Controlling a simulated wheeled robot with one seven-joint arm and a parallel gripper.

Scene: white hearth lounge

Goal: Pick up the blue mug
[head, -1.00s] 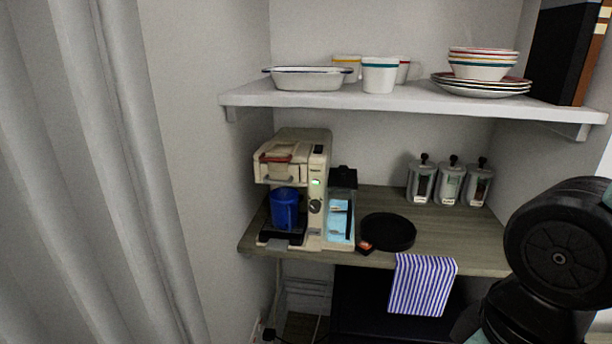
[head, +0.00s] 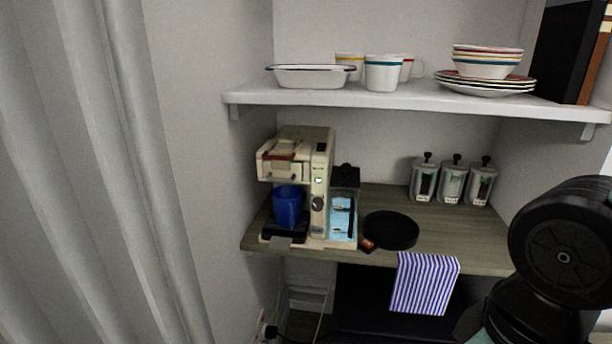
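The blue mug (head: 287,207) stands upright on the black drip tray of a cream coffee machine (head: 320,190), under its brewing head. The machine sits at the left end of a wooden counter (head: 446,230). The mug's front is in plain view; I cannot make out its handle. My gripper is not in view. Only a dark, rounded part of my arm shows at the lower right, well apart from the mug.
A black round plate (head: 391,230) and a striped towel (head: 424,282) lie right of the machine. Several canisters (head: 453,182) stand behind. A white shelf (head: 420,98) above holds a dish (head: 311,77), cups and bowls. A wall and curtain (head: 75,180) flank the left.

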